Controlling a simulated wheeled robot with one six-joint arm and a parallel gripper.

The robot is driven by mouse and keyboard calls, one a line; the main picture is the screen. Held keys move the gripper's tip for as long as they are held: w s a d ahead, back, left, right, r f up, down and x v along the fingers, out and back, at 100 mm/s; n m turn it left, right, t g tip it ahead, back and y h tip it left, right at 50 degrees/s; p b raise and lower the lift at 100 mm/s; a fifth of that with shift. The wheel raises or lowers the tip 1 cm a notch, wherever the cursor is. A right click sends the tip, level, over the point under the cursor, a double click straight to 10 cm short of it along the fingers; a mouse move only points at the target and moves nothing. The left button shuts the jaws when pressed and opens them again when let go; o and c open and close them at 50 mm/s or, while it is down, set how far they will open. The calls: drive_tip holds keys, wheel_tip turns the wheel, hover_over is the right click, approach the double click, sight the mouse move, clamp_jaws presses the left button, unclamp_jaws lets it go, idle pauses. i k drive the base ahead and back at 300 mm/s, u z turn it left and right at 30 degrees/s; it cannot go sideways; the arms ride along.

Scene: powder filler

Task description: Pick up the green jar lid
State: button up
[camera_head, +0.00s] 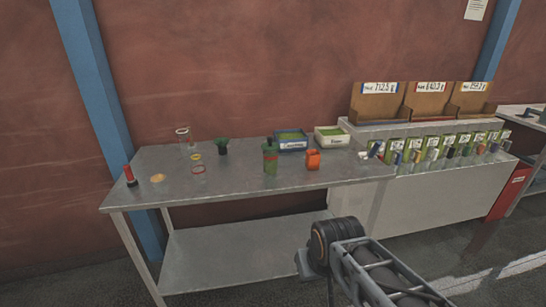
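A metal table (225,182) stands against the wall. On it is a green jar-like container (270,157) with a green top, right of the middle; I cannot tell whether that top is a loose lid. A dark green, funnel-like piece (222,146) sits further back to its left. No separate green lid can be made out for sure at this size. My arm shows at the lower right, in front of the table and apart from these objects; my gripper is not in view.
Glass jars (197,166) stand on the left half, with a red and black tool (130,176) at the left end. An orange cup (313,160), a blue bin (291,140) and a white bin (332,137) stand to the right. The table's front strip is clear.

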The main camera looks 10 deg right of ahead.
sight(271, 146)
drive_tip(key=u, duration=0.7)
drive_tip(key=i, duration=1.25)
drive_tip(key=z, duration=0.3)
